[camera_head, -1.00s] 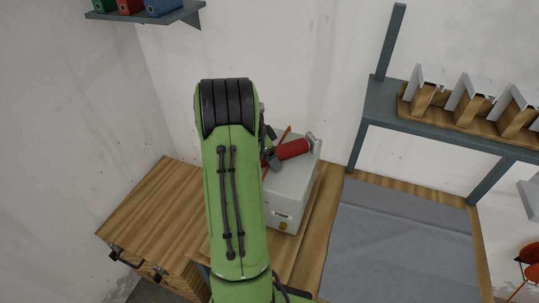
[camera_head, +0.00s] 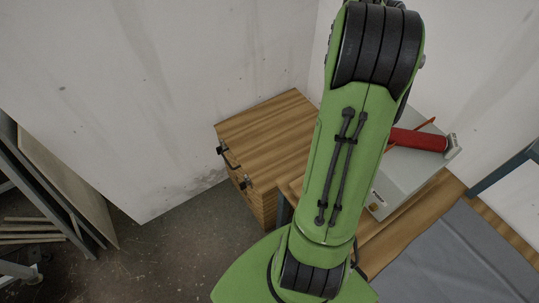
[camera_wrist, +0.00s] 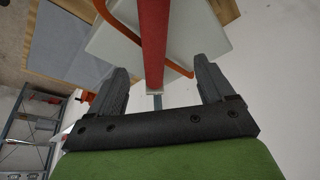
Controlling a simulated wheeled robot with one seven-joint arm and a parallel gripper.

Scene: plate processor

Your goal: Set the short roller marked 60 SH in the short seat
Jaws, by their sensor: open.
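A red roller (camera_head: 418,140) lies across the top of a light grey box-shaped machine (camera_head: 402,180) in the head view; my arm hides its left part. No 60 SH marking is readable on it. The roller also shows in the wrist view (camera_wrist: 153,40), running between the fingers of my gripper (camera_wrist: 160,66). My gripper is open, with visible space between each finger and the roller. An orange bent rod (camera_wrist: 180,62) passes beside the roller above the machine's pale top. My arm hides my gripper in the head view. I cannot make out the short seat.
A wooden drawer cabinet (camera_head: 275,135) with dark handles stands left of the machine, its top clear. A grey mat (camera_head: 470,262) covers the bench at right. Boards (camera_head: 65,185) lean at the far left. A shelf rack (camera_wrist: 32,125) shows in the wrist view.

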